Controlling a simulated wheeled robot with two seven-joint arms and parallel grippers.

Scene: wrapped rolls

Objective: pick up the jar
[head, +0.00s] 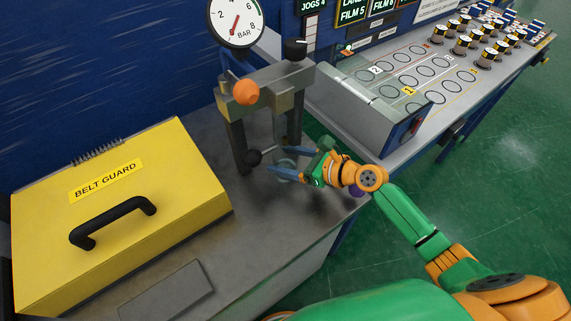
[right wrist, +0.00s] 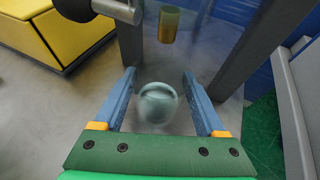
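The jar (right wrist: 157,105) is a small, rounded, grey-green vessel, slightly blurred, between the fingers of my right gripper (right wrist: 159,74) in the right wrist view. Gaps show between the jar and both fingers, so the gripper is open. In the head view my right gripper (head: 278,160) reaches in from the right, low over the grey bench beside the press frame. The jar (head: 287,170) is a pale shape there, largely hidden by the fingers. My left gripper is not in view.
A yellow belt guard box (head: 130,215) is at left. A tray with marked circles (head: 385,85) is at upper right. The bench front is mostly clear.

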